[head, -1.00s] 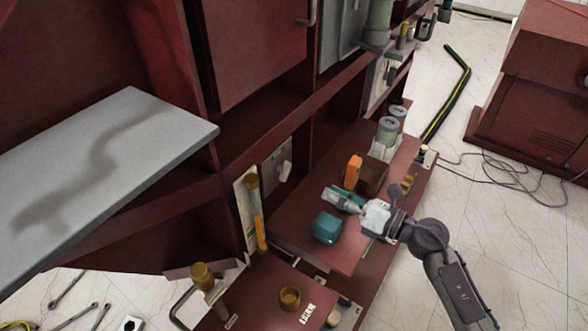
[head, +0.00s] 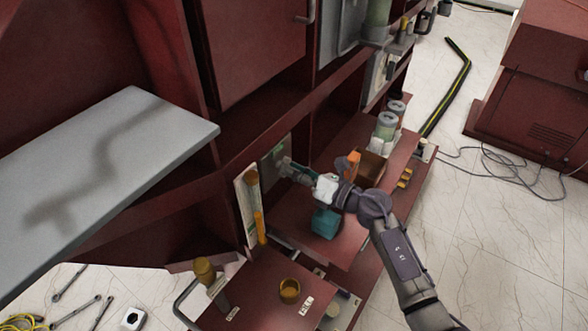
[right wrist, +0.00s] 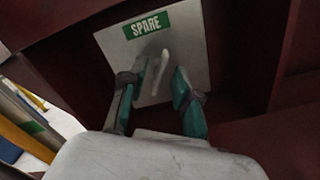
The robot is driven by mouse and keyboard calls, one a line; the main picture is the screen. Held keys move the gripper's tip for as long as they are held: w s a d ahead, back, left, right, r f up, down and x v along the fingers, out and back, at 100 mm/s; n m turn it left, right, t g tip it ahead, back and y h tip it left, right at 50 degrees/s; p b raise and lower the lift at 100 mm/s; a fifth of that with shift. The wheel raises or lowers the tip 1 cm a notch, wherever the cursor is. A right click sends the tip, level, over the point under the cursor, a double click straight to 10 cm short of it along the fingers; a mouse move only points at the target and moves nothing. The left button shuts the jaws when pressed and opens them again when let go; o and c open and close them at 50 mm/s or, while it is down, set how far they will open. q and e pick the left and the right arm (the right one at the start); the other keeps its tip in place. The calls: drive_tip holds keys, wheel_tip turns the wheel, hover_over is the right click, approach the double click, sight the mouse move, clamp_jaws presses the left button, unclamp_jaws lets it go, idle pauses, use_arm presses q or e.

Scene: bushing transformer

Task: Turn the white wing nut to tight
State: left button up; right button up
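The white wing nut (right wrist: 160,73) sticks out from a pale square plate (right wrist: 116,48) with a green "SPARE" label in the right wrist view. Its wing looks close to upright, slightly tilted. My right gripper (right wrist: 161,84) is open, with one teal finger on each side of the nut in the picture. I see gaps between nut and fingers; whether the tips reach its depth I cannot tell. In the head view, my right gripper (head: 287,166) points at the plate (head: 268,164) and hides the nut. My left gripper is not in view.
Below my right arm is a red shelf (head: 290,221) with a teal box (head: 325,223), an orange item and several cylinders. A yellow post (head: 259,228) stands left of the plate. A grey panel (head: 110,160) juts out at the left. Dark cabinet walls surround the plate.

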clamp_jaws()
drive_tip(key=m+p, duration=0.2)
drive_tip(key=m, duration=0.2)
drive_tip(key=shift+o, duration=0.3)
unclamp_jaws()
